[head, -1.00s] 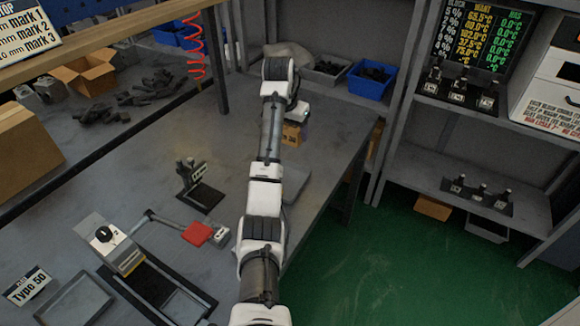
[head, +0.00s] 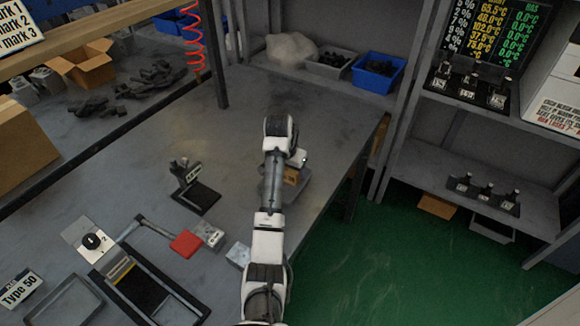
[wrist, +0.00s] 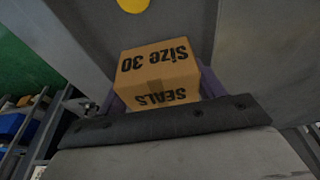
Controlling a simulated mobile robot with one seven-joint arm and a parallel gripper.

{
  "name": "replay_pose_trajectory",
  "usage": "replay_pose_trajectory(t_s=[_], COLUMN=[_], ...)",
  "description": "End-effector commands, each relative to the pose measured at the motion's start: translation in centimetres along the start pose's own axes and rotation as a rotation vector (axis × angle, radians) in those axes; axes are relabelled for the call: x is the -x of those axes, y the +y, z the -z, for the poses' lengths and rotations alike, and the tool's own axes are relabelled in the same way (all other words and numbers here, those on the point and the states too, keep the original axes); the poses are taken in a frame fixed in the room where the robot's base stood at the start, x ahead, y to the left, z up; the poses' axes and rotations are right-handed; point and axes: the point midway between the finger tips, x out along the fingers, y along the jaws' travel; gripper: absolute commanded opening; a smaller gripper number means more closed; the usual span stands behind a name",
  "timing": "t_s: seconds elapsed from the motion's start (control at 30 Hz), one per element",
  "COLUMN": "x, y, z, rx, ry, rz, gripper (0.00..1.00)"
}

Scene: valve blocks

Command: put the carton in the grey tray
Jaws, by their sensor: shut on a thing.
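The carton (head: 291,177) is a small brown box, seen partly behind my arm in the head view. In the wrist view the carton (wrist: 160,72) reads "Size 30" and "SEALS", upside down in the picture. My gripper (wrist: 163,92) is shut on it, one finger on each side. Another shallow grey tray (head: 70,311) lies at the bench's lower left.
A black stand (head: 195,187), a red-ended tool (head: 186,243) and a metal block (head: 209,233) are left of my arm. Blue (head: 376,74) and grey (head: 331,64) bins stand at the back. The bench middle is clear; green floor lies right.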

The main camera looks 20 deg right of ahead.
Motion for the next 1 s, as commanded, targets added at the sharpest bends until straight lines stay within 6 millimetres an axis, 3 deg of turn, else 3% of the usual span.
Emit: replay_pose_trajectory(t_s=[0.33, 0.37, 0.43, 0.8, 1.0], x=[-0.3, -0.3, -0.3, 0.4, 3.9], y=[0.0, 0.0, 0.0, -0.1, -0.1], z=[-0.1, -0.1, -0.1, 0.1, 0.1], rx=[0.000, 0.000, 0.000, 0.000, -0.001], ry=[0.000, 0.000, 0.000, 0.004, 0.008], rz=[0.000, 0.000, 0.001, 0.003, 0.005], gripper=[0.44, 0.70, 0.77, 0.77, 0.77])
